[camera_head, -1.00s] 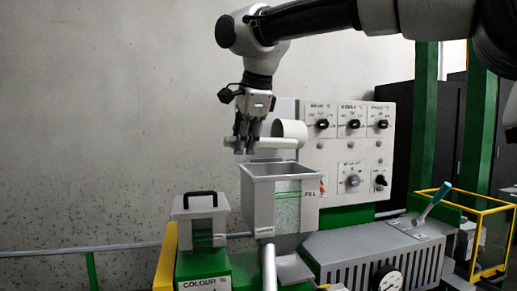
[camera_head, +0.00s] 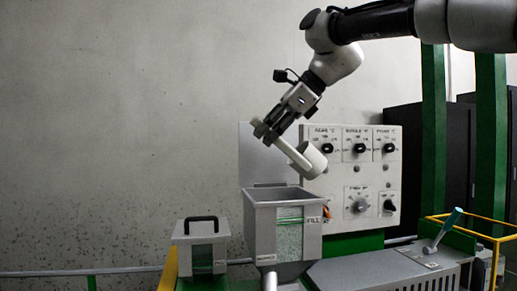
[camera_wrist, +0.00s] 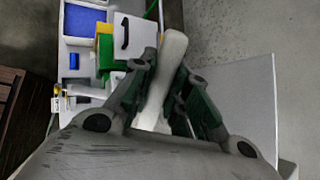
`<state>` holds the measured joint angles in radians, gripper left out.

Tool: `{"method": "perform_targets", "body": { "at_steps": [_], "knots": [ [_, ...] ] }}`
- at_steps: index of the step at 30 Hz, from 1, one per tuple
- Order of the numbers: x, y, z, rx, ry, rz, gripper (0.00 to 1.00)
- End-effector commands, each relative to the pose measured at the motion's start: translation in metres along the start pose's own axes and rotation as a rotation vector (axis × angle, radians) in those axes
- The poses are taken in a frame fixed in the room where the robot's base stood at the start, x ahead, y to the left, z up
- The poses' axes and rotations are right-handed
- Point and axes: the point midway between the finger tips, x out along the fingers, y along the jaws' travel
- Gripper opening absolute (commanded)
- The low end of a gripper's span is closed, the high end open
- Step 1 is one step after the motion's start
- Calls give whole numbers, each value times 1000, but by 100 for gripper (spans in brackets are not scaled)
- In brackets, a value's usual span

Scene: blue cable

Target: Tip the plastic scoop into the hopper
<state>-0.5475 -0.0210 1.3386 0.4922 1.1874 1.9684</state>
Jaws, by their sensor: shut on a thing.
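My gripper (camera_head: 271,126) is shut on the handle of the white plastic scoop (camera_head: 312,161). The scoop is tilted in the head view, its cup end low at the right, above and to the right of the hopper's opening. In the wrist view the scoop's pale handle (camera_wrist: 165,75) runs between the fingers (camera_wrist: 165,95). The grey hopper (camera_head: 262,238) stands below with its top open; a window in its front shows pale green contents, with "FILL" marked beside it. The inside of the scoop's cup is hidden.
A panel with several black knobs (camera_head: 358,185) stands right behind the hopper, close to the scoop. A small grey box with a black handle (camera_head: 202,241) is at the left. A teal-handled lever (camera_head: 443,231) is at the right. The upright lid (camera_head: 262,155) stands behind the hopper.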

Motion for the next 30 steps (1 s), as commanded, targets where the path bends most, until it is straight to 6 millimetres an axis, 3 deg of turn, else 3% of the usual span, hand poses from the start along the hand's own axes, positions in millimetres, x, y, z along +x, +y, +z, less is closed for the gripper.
{"method": "perform_targets", "body": {
  "at_steps": [8, 19, 24, 30],
  "knots": [
    [-45, -24, -6, 156, -314, -7, 0],
    [-91, -45, -38, 381, -785, -3, 0],
    [-110, -52, -16, 372, -796, 1, 0],
    [-123, -59, -4, 374, -793, 3, 0]
  ]
}}
